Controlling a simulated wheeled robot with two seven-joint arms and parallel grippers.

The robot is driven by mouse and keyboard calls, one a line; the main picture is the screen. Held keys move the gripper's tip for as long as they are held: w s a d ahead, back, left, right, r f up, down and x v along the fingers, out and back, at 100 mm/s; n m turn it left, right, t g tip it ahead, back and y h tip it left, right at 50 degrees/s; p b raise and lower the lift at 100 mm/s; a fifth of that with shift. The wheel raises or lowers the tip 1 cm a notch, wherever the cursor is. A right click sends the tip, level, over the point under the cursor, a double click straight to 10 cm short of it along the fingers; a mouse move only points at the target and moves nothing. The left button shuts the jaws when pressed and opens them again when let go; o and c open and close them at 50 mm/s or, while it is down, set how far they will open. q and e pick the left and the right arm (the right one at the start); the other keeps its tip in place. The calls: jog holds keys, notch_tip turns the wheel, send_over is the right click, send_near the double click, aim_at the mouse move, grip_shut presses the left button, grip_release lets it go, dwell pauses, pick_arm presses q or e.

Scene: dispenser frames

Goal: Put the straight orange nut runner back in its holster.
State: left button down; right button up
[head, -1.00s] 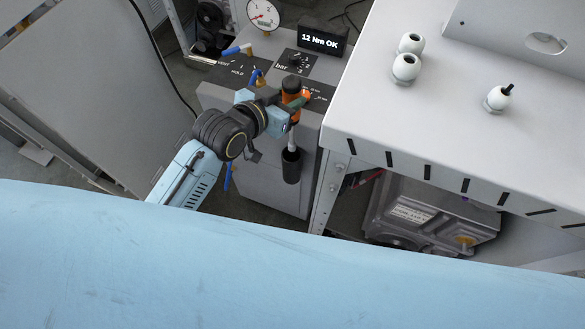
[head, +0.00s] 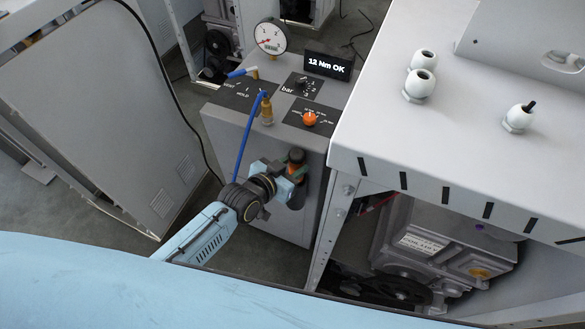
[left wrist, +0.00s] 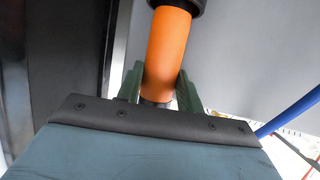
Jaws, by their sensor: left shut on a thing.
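The straight orange nut runner (head: 295,168) is upright against the front of the grey cabinet, with a dark cap on top. My left gripper (head: 292,175) is shut on its orange body. The left wrist view shows the orange body (left wrist: 166,55) between the two green fingers (left wrist: 158,92). The black holster (head: 298,197) on the cabinet front shows just below the gripper, partly covered by it. The runner's lower end is hidden, and it looks to be down in the holster, though I cannot tell how deep. My right gripper is not in view.
The grey cabinet (head: 230,121) carries a gauge (head: 270,37), an orange knob (head: 309,118) and a display (head: 329,62) reading "12 Nm OK". A blue hose (head: 246,139) hangs beside my left arm. A white table (head: 440,135) stands close on the right.

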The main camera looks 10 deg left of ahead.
pick_arm(q)
jog(key=shift+f, duration=0.2)
jog(key=c, duration=0.9)
grip_release()
jog(key=shift+f, duration=0.15)
jog(key=p+v, duration=0.2)
jog(key=v, duration=1)
